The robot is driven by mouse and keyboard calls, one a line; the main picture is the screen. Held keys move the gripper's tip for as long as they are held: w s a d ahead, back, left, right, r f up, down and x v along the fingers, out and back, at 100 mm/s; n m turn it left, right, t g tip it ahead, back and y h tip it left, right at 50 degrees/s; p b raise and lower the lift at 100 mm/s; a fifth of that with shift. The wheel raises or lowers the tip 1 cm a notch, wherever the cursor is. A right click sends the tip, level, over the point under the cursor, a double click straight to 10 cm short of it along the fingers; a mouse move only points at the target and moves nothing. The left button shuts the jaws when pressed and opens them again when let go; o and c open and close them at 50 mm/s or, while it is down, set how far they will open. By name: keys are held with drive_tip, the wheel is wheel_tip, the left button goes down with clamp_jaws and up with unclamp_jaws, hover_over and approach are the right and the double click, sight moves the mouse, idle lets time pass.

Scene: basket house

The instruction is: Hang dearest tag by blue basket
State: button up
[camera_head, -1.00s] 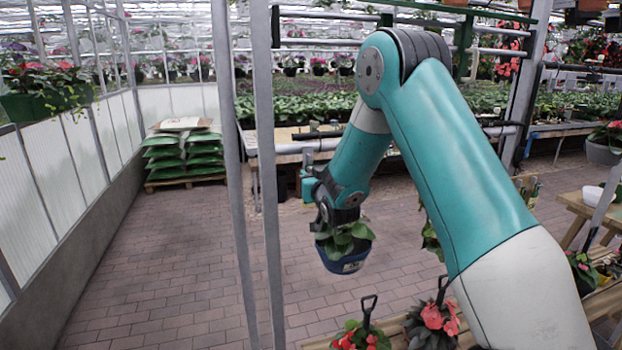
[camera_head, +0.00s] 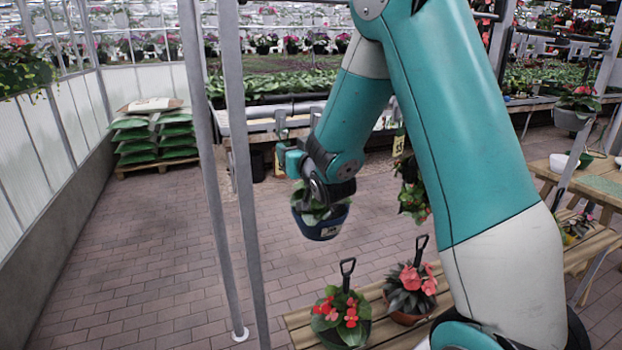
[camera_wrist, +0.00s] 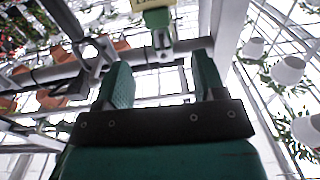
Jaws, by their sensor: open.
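A blue basket (camera_head: 318,228) with green leaves shows below my wrist in the head view, its upper part partly covered by the arm. I cannot tell whether they touch. My gripper (camera_wrist: 161,60) is open in the wrist view, with its teal fingers apart. A green clip-like piece (camera_wrist: 157,19) and the edge of a pale yellow tag (camera_wrist: 148,3) show beyond the fingertips, near a grey bar. In the head view a yellow tag (camera_head: 398,145) hangs above a red-flowered plant right of my wrist. I cannot read any tag, so which is the dearest is unclear.
Two grey posts (camera_head: 235,180) stand left of my gripper. A wooden bench (camera_head: 385,310) with red-flowered potted plants (camera_head: 341,313) and black price holders is below. A wooden table (camera_head: 548,170) stands at right.

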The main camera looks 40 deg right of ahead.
drive_tip(key=b+v, duration=0.9)
drive_tip(key=b, duration=0.1)
drive_tip(key=shift+s, duration=0.4)
drive_tip(key=shift+a, duration=0.1)
